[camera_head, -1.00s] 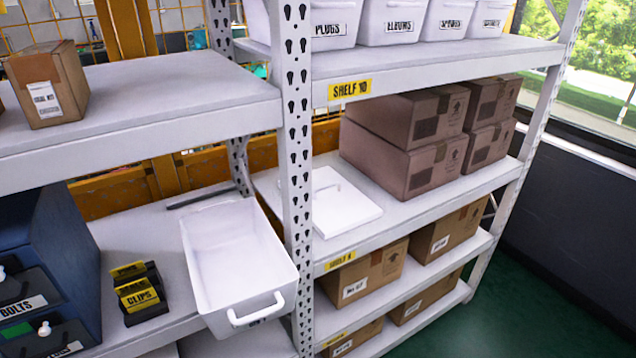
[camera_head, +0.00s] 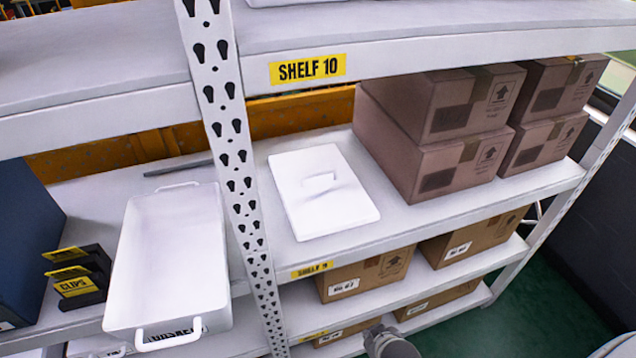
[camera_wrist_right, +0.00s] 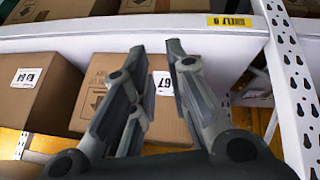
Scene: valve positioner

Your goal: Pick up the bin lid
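The white bin lid (camera_head: 322,192) lies flat on the middle shelf under the SHELF 10 label, right of the perforated upright. Its raised handle (camera_head: 320,180) is on top. The open white bin (camera_head: 172,262) stands left of the upright, with nothing seen inside. In the right wrist view my right gripper (camera_wrist_right: 158,55) is open and empty, its two fingers apart in front of a cardboard box on a lower shelf. In the head view a grey part of my right arm shows at the bottom edge, below the lid. My left gripper is not in view.
Stacked brown boxes (camera_head: 440,130) stand close to the right of the lid. The perforated upright (camera_head: 235,150) stands just left of it, and the SHELF 10 board (camera_head: 400,60) runs above. More boxes (camera_head: 365,275) fill the shelf below. Shelf space in front of the lid is bare.

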